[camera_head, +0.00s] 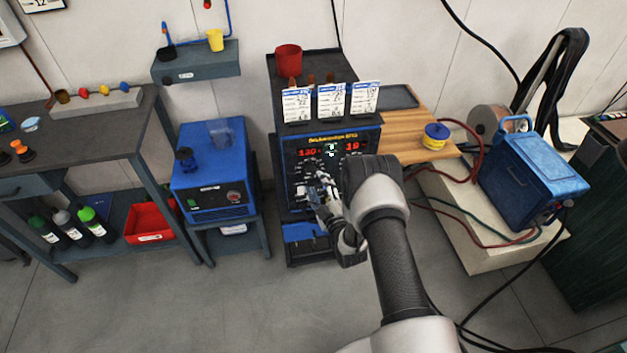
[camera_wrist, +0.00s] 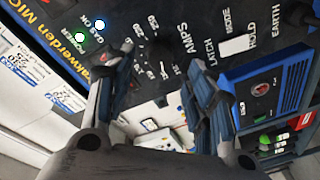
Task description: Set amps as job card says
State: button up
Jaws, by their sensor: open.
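The welding machine (camera_head: 293,185) has a dark front panel with two red displays. The left display (camera_head: 308,153) seems to read about 120 or 130, the right (camera_head: 352,147) about 19. Three job cards stand on top: left (camera_head: 297,105), middle (camera_head: 331,101) and right (camera_head: 365,98); their writing is too small to read. My gripper (camera_head: 325,190) is in front of the panel. In the wrist view my gripper (camera_wrist: 163,75) is open, its fingers either side of the panel area near the AMPS label (camera_wrist: 187,38). I cannot tell whether it touches a knob.
A blue welder (camera_head: 210,180) stands to the left on a stand. A wooden board (camera_head: 410,125) with a yellow-blue spool (camera_head: 435,136) is at the right, by a blue case (camera_head: 530,170) with hoses. A red cup (camera_head: 288,60) is behind the cards. Floor in front is clear.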

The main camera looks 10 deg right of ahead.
aim_at(312, 173)
jog(key=shift+w+a+b, duration=0.2)
jog(key=shift+w+b, duration=0.1)
jog(key=shift+w, duration=0.9)
jog(key=shift+w+a+b, duration=0.15)
jog(key=shift+w+b, duration=0.1)
jog(key=shift+w, duration=0.9)
jog(key=c, duration=1.1)
